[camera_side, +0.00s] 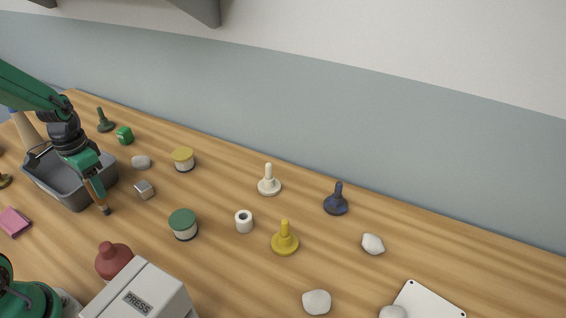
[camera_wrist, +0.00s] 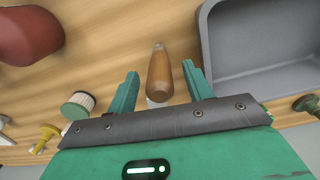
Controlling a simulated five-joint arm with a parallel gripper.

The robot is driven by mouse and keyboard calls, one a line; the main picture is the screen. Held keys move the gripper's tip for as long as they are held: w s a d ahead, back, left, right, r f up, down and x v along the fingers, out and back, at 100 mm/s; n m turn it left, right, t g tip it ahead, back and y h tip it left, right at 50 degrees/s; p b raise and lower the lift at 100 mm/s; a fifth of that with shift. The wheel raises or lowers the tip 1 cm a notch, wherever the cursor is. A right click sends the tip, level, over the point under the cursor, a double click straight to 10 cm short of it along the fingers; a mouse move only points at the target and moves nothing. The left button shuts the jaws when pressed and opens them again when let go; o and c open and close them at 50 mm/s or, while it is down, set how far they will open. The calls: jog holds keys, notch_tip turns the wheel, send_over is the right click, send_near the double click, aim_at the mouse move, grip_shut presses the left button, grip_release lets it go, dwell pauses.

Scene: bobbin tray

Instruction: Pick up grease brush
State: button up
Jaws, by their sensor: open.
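The grease brush shows in the wrist view as a brown wooden handle (camera_wrist: 160,76) with a grey end at the top and a small pale part at the bottom. My gripper (camera_wrist: 159,72) is open, with one green finger on each side of the handle and visible gaps between. In the side view my gripper (camera_side: 92,186) is low over the table, just right of the grey bin, and a brown, dark-tipped piece of the brush (camera_side: 100,196) shows at its fingers. The rest of the brush is hidden there.
The grey bin (camera_side: 66,190) is close on the left; its wall (camera_wrist: 207,50) is beside my right finger in the wrist view. Pegs and stones lie further right.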

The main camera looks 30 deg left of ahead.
dwell(0.5)
jog(key=c, duration=1.1)
jog(key=shift+o, duration=0.2)
jog(key=shift+r, duration=0.15)
jog(key=shift+r, duration=0.85)
notch_tip(320, 180, up, 2)
jog(key=shift+r, duration=0.1)
jog(key=d+r, duration=0.6)
jog(key=d, duration=0.5)
jog(key=shift+s+d+r, duration=0.3)
jog(key=shift+d+r, duration=0.05)
jog(key=shift+r, duration=0.05)
